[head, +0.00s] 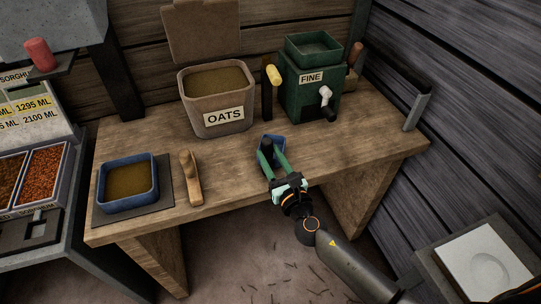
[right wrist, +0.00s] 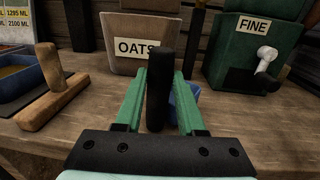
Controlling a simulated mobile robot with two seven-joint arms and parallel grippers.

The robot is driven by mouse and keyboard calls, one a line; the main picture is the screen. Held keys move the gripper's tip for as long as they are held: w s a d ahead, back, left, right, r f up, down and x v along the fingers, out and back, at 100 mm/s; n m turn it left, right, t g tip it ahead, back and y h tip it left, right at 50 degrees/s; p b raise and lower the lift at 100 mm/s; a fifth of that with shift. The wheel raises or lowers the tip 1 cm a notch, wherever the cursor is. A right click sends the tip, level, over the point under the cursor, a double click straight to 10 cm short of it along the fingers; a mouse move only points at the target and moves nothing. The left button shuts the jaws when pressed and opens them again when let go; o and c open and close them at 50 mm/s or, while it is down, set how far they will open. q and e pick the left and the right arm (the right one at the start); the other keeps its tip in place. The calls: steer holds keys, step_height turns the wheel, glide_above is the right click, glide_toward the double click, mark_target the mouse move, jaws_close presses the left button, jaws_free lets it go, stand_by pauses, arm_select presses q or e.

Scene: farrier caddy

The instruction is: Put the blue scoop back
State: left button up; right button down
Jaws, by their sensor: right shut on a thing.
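The blue scoop (head: 278,140) is at the front middle of the wooden bench, with its black handle pointing up. It also shows in the right wrist view (right wrist: 186,106), partly hidden behind the green fingers. My right gripper (head: 271,157) is shut on the scoop's black handle (right wrist: 158,90), with one finger on each side. I cannot tell whether the scoop touches the bench top. The OATS bin (head: 224,120), open and full of grain, stands behind and left of the scoop. My left gripper is not in view.
A blue tray (head: 128,206) of grain on a dark mat and a wooden tool (head: 194,188) are at the left. The bench (head: 345,150) right of the scoop is clear.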

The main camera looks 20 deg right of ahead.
steer(key=shift+f+b, duration=0.5)
steer(key=shift+f, duration=0.15)
stand_by(0.5)
steer(key=shift+c, duration=2.2)
jaws_free()
steer(key=shift+f, duration=0.15)
steer(key=shift+s, duration=0.1)
steer(key=s+d+b, duration=0.1)
steer(key=s+b, duration=0.1)
steer(key=s, duration=1)
steer(key=shift+s+d+f, duration=0.15)
